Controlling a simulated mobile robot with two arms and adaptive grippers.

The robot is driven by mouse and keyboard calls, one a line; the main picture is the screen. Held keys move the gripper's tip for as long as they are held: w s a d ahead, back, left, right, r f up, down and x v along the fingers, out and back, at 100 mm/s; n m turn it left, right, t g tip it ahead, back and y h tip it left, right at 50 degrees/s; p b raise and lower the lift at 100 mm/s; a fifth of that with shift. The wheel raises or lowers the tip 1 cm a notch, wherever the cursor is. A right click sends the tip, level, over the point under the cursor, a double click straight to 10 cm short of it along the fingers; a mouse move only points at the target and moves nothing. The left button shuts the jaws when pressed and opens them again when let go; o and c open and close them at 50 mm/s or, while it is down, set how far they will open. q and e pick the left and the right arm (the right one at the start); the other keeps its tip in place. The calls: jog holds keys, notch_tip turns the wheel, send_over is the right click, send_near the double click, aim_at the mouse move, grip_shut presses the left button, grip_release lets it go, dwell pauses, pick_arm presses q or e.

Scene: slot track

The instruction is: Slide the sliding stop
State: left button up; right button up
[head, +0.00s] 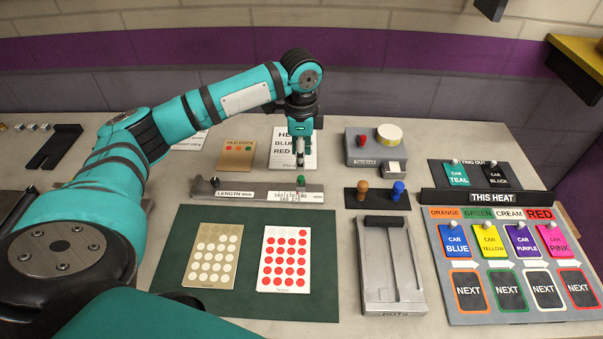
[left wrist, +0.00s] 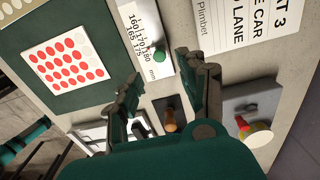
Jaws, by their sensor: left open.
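A length gauge (head: 240,192) with a printed scale lies in the middle of the table. A green knob (head: 300,181), which looks like the sliding stop, stands on its right part by the numbers. A dark knob (head: 215,182) stands at the gauge's left end. My left gripper (head: 300,158) hangs pointing down just above and behind the green knob. In the left wrist view the gripper (left wrist: 158,72) has its two fingers apart, with nothing between them. There the green knob (left wrist: 158,55) shows beyond the fingertips, roughly in line with the gap. My right gripper is in no view.
A green mat (head: 190,265) with two dot cards lies in front of the gauge. Orange and blue pegs (head: 398,190) stand on a dark base to the right, behind a grey tray (head: 392,308). A grey box (head: 358,152) with a red lever stands behind them.

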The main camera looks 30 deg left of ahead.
aim_at(301, 178)
pick_arm(q)
notch_tip(301, 178, down, 8)
jog(key=shift+r+p, duration=0.2)
jog(key=shift+p, duration=0.1)
jog(key=shift+c, duration=0.5)
grip_shut()
jog(key=shift+r, duration=0.1)
